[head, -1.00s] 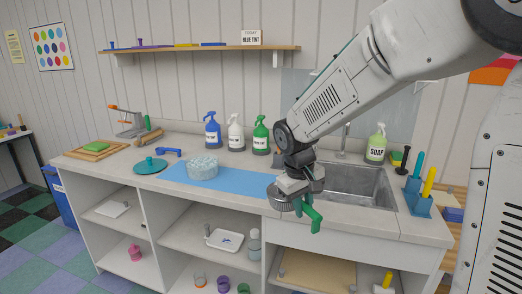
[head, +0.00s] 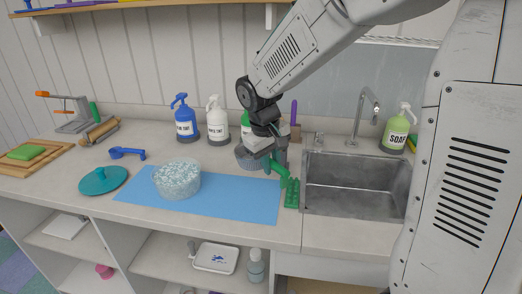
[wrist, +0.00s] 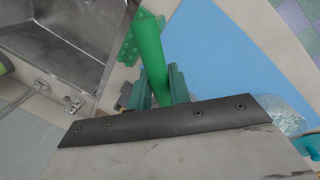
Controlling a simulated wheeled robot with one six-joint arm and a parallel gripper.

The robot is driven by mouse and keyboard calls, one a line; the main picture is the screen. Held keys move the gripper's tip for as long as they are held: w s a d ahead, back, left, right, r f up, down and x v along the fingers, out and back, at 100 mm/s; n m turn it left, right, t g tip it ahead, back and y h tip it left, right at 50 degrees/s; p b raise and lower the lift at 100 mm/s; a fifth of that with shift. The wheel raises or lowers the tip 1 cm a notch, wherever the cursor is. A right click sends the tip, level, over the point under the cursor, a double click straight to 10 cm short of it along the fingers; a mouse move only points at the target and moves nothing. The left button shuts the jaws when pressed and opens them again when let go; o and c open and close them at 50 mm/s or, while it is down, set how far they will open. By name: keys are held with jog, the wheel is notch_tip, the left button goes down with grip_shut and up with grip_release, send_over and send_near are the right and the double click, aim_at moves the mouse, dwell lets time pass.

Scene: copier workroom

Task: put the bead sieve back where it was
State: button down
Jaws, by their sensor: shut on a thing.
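The bead sieve has a green handle (head: 281,173) and what looks like a round grey pan (head: 248,160), partly hidden behind my wrist. My gripper (head: 272,160) is shut on the handle and holds the sieve above the counter, near the right end of the blue mat (head: 225,201). In the wrist view the green handle (wrist: 150,55) runs between the teal fingers of my gripper (wrist: 161,88); the pan is hidden there. A green ridged rest (head: 292,193) stands on the counter between mat and sink, close below the handle; it also shows in the wrist view (wrist: 127,48).
A tub of pale beads (head: 176,180) stands on the mat, with a teal lid (head: 104,180) to its left. Blue (head: 186,122), white (head: 217,125) and green (head: 246,122) pump bottles line the back. The sink (head: 350,185) and soap bottle (head: 397,132) are at right.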

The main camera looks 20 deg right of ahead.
jog(key=shift+w, duration=0.2)
jog(key=shift+s+f, duration=0.1)
jog(key=shift+f, duration=3.9)
jog(key=shift+f, duration=0.25)
jog(key=c, duration=0.9)
grip_release()
